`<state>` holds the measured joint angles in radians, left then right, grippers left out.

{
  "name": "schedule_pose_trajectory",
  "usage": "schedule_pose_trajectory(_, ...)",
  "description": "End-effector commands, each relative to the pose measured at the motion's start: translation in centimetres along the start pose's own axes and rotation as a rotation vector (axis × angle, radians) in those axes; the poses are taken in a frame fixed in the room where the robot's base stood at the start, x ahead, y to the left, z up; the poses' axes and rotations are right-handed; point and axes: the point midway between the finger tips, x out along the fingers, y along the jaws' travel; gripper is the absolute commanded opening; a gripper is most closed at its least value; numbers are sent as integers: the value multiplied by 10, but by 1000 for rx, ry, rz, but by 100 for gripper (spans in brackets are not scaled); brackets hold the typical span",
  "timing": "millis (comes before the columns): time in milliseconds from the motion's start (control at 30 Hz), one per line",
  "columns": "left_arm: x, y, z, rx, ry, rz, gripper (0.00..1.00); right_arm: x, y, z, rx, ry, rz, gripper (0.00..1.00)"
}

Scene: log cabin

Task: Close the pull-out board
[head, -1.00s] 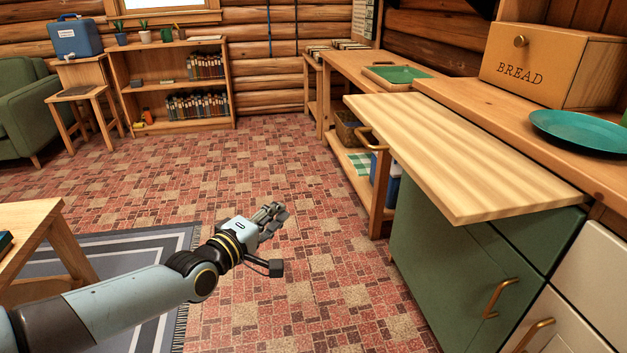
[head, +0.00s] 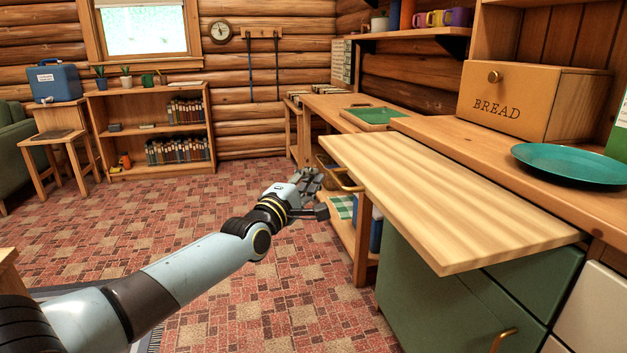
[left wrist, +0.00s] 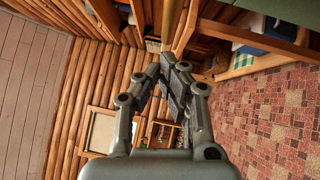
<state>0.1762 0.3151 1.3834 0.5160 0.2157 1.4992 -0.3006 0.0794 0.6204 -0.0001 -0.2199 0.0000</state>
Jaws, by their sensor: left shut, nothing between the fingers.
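The pull-out board (head: 440,195) is a pale striped wooden slab in the head view. It sticks out from under the counter, above the green cabinet (head: 440,295). My left gripper (head: 314,182) is shut and empty. In the head view it appears just left of the board's far left corner, apart from the board as far as I can tell. In the left wrist view the fingers (left wrist: 168,75) are together with nothing between them, and the board cannot be made out there. My right gripper is not in view.
The counter (head: 500,150) holds a bread box (head: 530,100) and a teal plate (head: 570,163). A bookshelf (head: 150,130) stands at the back left. The red patterned floor left of the board is open.

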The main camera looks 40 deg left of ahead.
Motion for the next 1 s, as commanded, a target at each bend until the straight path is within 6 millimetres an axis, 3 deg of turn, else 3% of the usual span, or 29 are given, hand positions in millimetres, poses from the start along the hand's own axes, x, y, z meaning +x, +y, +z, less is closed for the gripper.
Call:
schedule_pose_trajectory(667, 13, -4, 14, -1, 0, 0, 0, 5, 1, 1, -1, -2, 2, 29)
schedule_pose_trajectory(933, 57, -18, 60, -6, -1, 0, 0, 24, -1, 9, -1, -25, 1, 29)
schedule_pose_trajectory(1000, 72, -22, 76, -7, -1, 0, 0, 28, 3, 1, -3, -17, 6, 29)
